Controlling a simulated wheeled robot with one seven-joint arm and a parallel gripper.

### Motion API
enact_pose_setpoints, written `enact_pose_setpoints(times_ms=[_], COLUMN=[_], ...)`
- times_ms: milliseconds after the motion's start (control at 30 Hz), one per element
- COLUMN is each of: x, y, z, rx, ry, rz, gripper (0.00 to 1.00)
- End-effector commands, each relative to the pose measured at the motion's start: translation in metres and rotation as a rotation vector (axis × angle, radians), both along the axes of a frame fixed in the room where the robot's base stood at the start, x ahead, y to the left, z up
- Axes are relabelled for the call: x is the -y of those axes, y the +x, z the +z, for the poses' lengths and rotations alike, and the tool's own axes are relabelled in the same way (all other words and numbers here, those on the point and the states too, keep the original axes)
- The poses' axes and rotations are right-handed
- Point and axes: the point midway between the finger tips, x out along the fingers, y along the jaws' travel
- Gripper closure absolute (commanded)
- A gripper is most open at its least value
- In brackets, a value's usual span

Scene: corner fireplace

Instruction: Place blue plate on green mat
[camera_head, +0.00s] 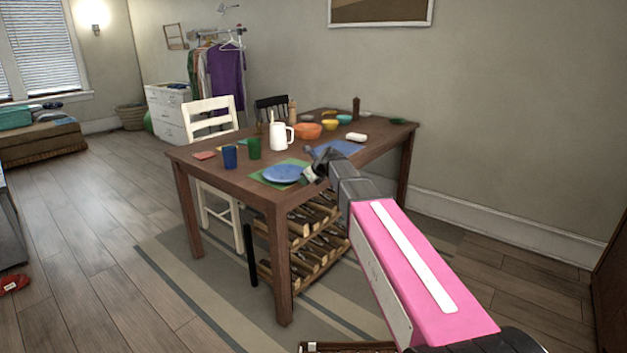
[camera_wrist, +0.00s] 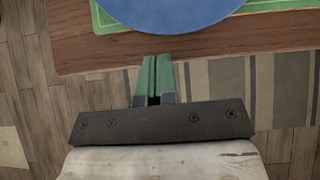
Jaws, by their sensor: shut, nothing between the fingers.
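The blue plate (camera_head: 282,173) lies on the green mat (camera_head: 258,178) near the front corner of the wooden table. The mat shows around the plate's edge. In the wrist view the plate (camera_wrist: 170,12) is at the top, with the green mat (camera_wrist: 285,5) under it and reaching past it on both sides. My gripper (camera_head: 312,173) is beside the plate, to its right in the head view. In the wrist view its fingers (camera_wrist: 154,75) are together with nothing between them, just short of the plate, over the table's edge.
The wooden table (camera_head: 232,179) also holds a blue cup (camera_head: 229,157), a green cup (camera_head: 254,148), a white pitcher (camera_head: 278,136), an orange bowl (camera_head: 307,130) and a blue mat (camera_head: 340,148). A white chair (camera_head: 211,125) stands behind it. A bottle rack (camera_head: 318,240) is below.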

Motion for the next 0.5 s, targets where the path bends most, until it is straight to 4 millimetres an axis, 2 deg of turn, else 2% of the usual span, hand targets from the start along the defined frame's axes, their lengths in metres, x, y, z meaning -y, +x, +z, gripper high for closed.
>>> enact_pose_setpoints(times_ms=[200, 500], x=[-0.014, -0.016], y=[0.011, 0.012], z=[0.0, 0.0], rx=[0.0, 0.0], ry=[0.0, 0.0], rz=[0.0, 0.0], gripper=[1.0, 1.0])
